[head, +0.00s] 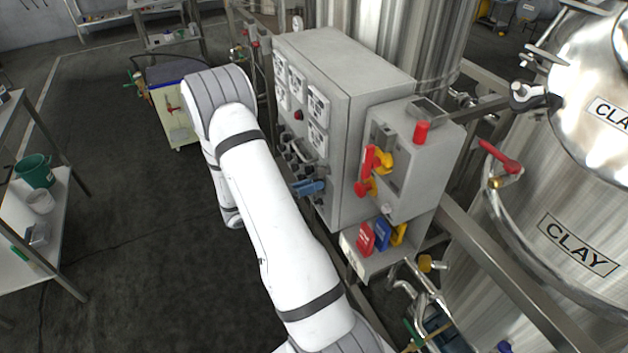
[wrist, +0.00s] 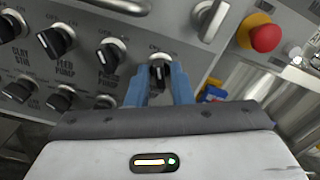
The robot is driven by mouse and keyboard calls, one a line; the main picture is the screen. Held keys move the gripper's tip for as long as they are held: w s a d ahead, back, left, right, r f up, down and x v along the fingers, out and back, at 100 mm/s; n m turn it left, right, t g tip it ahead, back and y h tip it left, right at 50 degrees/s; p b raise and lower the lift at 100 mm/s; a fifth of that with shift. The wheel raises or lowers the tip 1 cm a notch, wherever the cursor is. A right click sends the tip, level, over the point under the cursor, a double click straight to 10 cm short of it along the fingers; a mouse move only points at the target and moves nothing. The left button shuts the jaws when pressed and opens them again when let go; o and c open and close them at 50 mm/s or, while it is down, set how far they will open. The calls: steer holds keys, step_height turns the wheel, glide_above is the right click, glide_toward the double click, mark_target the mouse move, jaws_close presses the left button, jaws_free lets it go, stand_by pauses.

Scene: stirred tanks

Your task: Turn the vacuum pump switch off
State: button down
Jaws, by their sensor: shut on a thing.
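My gripper (wrist: 160,80) has blue fingers and is shut on a black rotary switch knob (wrist: 160,71) on the grey control panel (wrist: 85,20). One finger is on each side of the knob. The label under this knob is hidden behind my gripper, so I cannot read whether it says vacuum pump. Faint OFF and ON marks show above it, and its exact setting is hard to tell. In the head view the blue fingers of my gripper (head: 308,187) are at the lower front of the panel (head: 345,130).
Similar knobs sit to the left, one labelled feed pump (wrist: 57,40), with a lower row beneath. A red emergency button (wrist: 265,36) is to the right. A box with red and yellow handles (head: 410,150) stands beside the panel. Open floor (head: 130,240) lies left of my arm.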

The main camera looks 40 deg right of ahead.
steer(key=shift+s+n, duration=0.15)
steer(key=shift+n, duration=0.45)
steer(key=shift+f+p, duration=0.1)
steer(key=shift+p, duration=0.2)
steer(key=c, duration=1.5)
jaws_free()
steer(key=b+v, duration=0.2)
steer(key=v, duration=0.6)
steer(key=shift+d, duration=0.1)
